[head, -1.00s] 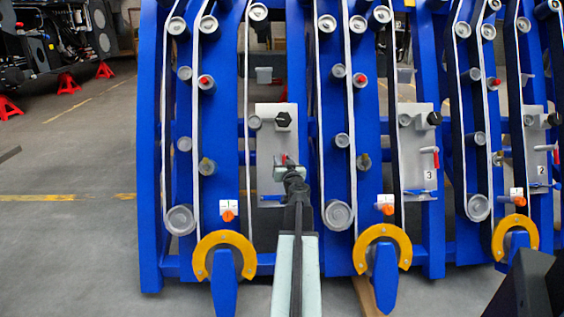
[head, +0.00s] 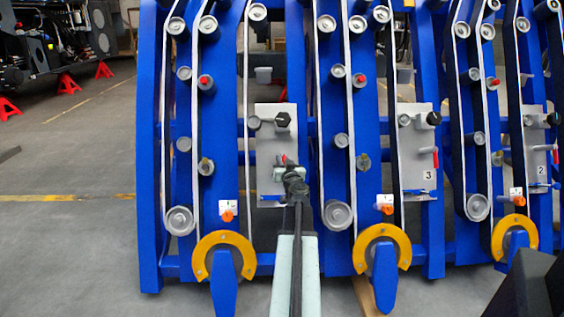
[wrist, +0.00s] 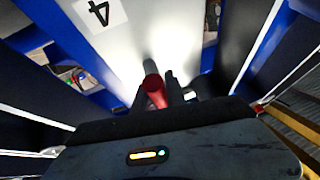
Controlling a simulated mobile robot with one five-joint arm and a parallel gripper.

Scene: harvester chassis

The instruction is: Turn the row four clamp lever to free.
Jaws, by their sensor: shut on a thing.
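The row four plate (head: 262,150) is the grey panel straight ahead in the head view. In the wrist view its grey face (wrist: 165,40) carries a label with the number 4 (wrist: 101,14). The red clamp lever (wrist: 154,92) points towards the wrist camera, between the dark fingers of my gripper (wrist: 164,92). In the head view only a small red bit of the lever (head: 284,159) shows above my gripper (head: 287,171). My gripper is shut on the lever. The lever's pivot is mostly hidden.
A black knob (head: 283,119) sits higher on the same plate. An orange knob (head: 228,215) and a yellow arc guard (head: 223,240) are lower left. The row 3 plate (head: 415,150) with its own red lever (head: 435,157) stands to the right. Open floor (head: 70,240) lies left.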

